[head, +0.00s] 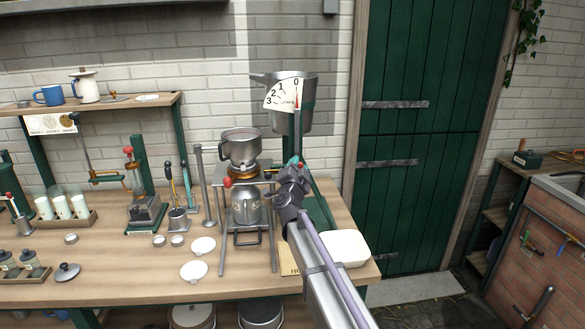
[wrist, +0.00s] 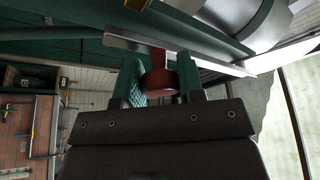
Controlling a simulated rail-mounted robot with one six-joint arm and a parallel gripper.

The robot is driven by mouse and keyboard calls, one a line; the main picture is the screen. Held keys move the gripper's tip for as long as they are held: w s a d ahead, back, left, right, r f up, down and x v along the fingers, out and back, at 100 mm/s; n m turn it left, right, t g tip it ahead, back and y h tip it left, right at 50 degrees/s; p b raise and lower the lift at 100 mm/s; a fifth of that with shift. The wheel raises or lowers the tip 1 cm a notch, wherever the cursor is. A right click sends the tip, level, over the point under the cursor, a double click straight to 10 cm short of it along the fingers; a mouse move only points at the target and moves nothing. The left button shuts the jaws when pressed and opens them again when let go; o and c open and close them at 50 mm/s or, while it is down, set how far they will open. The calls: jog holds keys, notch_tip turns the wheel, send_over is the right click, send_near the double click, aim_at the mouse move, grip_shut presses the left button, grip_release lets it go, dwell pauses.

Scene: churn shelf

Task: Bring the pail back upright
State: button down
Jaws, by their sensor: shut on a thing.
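The grey metal pail (head: 294,118) hangs on a green stand at the back right of the bench, its rim about level. A white dial (head: 283,94) marked 0 to 3 is on its front, with the red pointer near 0. My gripper (head: 294,166) is below the pail, beside the stand. In the wrist view my gripper (wrist: 160,84) has its fingers on either side of a red knob (wrist: 158,78) and is shut on it. Rounded metal, apparently the pail (wrist: 245,18), shows at the top right there. My wrist hides the knob in the head view.
A pot (head: 240,148) on a metal stand is just left of my gripper, with a metal can (head: 246,205) below it. A white tray (head: 345,248) lies right of my arm. A green door (head: 425,130) stands behind on the right.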

jog(key=shift+a, duration=0.1)
jog(key=c, duration=0.8)
grip_release()
jog(key=shift+a, duration=0.1)
jog(key=shift+o, duration=0.2)
jog(key=shift+s, duration=0.1)
jog(key=b+v, duration=0.2)
jog(key=v, duration=0.8)
jog(key=shift+s+b, duration=0.35)
jog(key=shift+b, duration=0.05)
